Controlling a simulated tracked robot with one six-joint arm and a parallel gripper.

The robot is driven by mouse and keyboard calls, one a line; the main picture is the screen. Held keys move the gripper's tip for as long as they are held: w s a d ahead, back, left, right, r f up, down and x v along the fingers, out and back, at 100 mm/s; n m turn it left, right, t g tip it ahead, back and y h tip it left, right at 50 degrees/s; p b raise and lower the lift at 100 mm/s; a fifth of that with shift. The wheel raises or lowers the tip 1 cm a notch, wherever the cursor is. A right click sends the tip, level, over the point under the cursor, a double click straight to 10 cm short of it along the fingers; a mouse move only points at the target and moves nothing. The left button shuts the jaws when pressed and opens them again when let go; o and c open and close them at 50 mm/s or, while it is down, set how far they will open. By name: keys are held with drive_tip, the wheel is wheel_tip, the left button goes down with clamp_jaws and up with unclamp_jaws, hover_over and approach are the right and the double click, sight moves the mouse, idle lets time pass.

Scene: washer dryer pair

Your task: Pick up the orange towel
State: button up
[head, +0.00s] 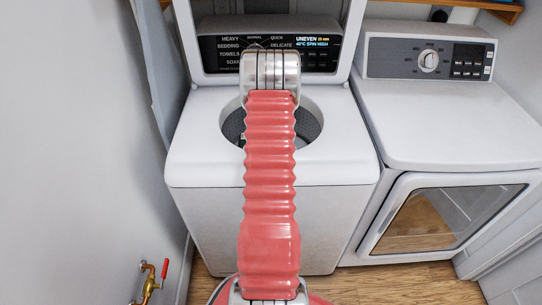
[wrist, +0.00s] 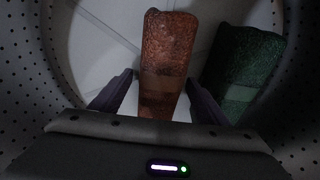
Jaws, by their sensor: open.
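The orange towel (wrist: 168,42) is inside the washer drum in the wrist view, a long upright shape with a paler band across it. My gripper (wrist: 159,78) is open, with one dark finger on each side of the towel's lower part. I cannot tell whether either finger touches it. A dark green towel (wrist: 250,62) lies to the right, close beside the right finger.
The washer (head: 205,165) has its lid up and its round drum opening (head: 309,124) partly behind my arm. The perforated drum wall (wrist: 25,85) surrounds my gripper closely. A dryer (head: 450,125) stands to the right. A brass valve (head: 148,284) with a red handle is at lower left.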

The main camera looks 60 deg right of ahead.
drive_tip(key=shift+c, duration=0.5)
drive_tip(key=c, duration=1.3)
